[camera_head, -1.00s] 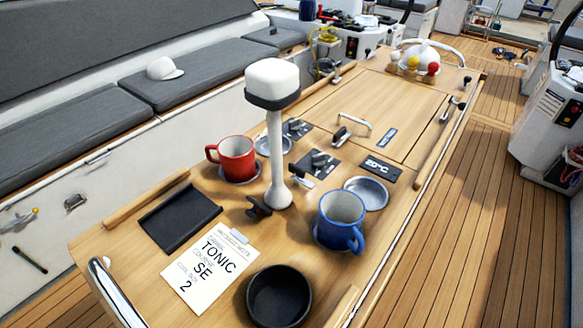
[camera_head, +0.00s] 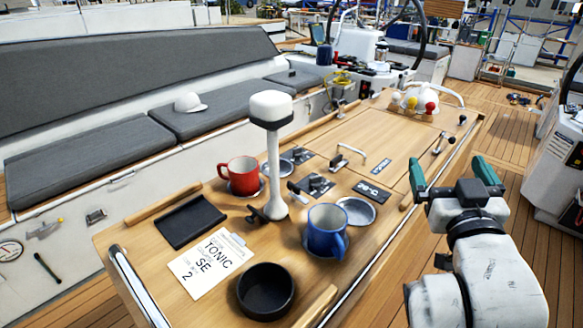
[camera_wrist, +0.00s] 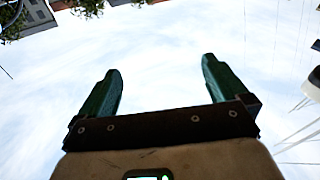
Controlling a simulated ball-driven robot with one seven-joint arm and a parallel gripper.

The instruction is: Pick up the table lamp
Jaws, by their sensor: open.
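The table lamp (camera_head: 273,160) stands upright on the wooden cockpit table. It has a white rounded head with a dark band beneath it, a slim white stem and a flared base. My gripper (camera_head: 451,172) is open and empty, to the right of the lamp and apart from it, by the table's right edge. In the wrist view the two green fingers of my gripper (camera_wrist: 160,85) are spread apart with only sky between them. The lamp cannot be made out for certain in the wrist view.
A blue mug (camera_head: 326,232) stands close to the lamp's right, and a red mug (camera_head: 239,176) to its left. A black bowl (camera_head: 265,291), a black tray (camera_head: 190,221) and a paper card (camera_head: 212,263) lie in front. A metal dish (camera_head: 356,210) sits behind the blue mug.

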